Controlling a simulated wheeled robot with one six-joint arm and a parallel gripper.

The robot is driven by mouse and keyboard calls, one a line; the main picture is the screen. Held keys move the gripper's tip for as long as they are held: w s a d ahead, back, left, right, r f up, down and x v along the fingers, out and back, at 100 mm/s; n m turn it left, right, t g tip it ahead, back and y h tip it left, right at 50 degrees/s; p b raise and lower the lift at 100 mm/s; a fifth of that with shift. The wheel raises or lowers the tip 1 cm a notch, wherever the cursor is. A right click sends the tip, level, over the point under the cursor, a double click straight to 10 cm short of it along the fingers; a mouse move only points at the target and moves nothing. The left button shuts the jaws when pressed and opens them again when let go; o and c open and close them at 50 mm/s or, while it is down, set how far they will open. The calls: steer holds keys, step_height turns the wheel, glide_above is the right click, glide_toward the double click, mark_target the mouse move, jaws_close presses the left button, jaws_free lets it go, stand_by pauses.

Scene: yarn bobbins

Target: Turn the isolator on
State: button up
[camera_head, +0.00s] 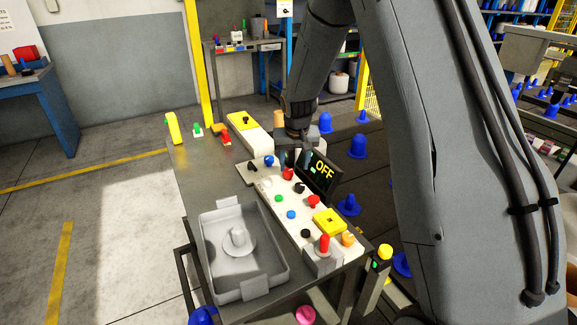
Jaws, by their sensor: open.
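A pale control panel (283,205) with several coloured buttons and knobs lies along the right side of the grey bench. A dark display (322,172) stands behind it and reads "OFF" in yellow. I cannot tell for sure which control is the isolator: a yellow square plate (329,222) sits near the panel's front end, and a black rotary knob (252,167) is at its far left end. My gripper (303,160) is open, pointing down over the far part of the panel beside the display, close to a red button (288,174). Its fingertips are small and partly hidden.
A grey tray (275,283) holding a grey cone-shaped part stands at the bench's front left. A yellow and white box (246,121) with a black control sits beyond the panel. Blue cones (358,147) stand to the right.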

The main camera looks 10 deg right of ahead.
glide_toward(288, 171)
steer(key=shift+t, duration=0.5)
steer(key=shift+s+p+x, duration=0.15)
steer(key=shift+p+x, duration=0.6)
steer(key=shift+x, duration=1.35)
steer(key=shift+s+p+x, duration=0.15)
steer(key=shift+p+x, duration=0.6)
steer(key=shift+x, duration=1.35)
steer(key=shift+f, duration=0.15)
steer(key=c, duration=1)
